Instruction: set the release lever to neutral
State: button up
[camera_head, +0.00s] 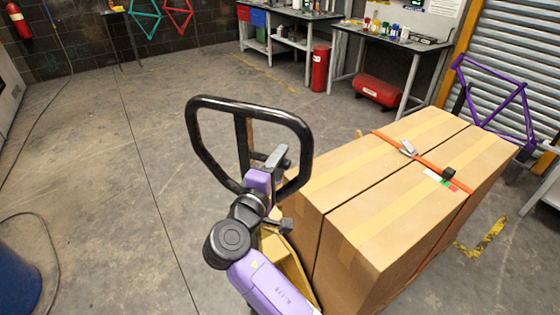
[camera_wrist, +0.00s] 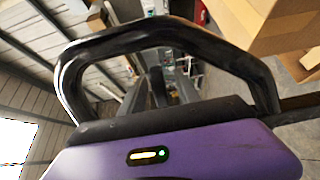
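The pallet truck's black loop handle (camera_head: 205,150) stands upright left of the boxes. In the wrist view the same loop (camera_wrist: 150,35) arches across the picture. A grey paddle-like piece (camera_head: 278,156) shows inside the loop at its right side; it looks like the release lever, but its setting cannot be read. My gripper (camera_head: 260,178) is at the lower part of the loop, close to this piece. Its purple body fills the bottom of the wrist view. Its fingertips are not clearly seen, so I cannot tell whether they are open or touching the lever.
Large cardboard boxes (camera_head: 385,215) with an orange strap (camera_head: 430,163) stand close on the right. A blue drum (camera_head: 15,275) is at lower left. Workbenches (camera_head: 395,48), a red cylinder (camera_head: 319,68) and a purple frame (camera_head: 490,95) are farther back. The floor at left is mostly clear.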

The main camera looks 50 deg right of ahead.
jog(key=b+v, duration=0.1)
jog(key=v, duration=0.6)
jog(key=shift+a+b, duration=0.35)
jog(key=shift+s, duration=0.1)
dwell(0.4)
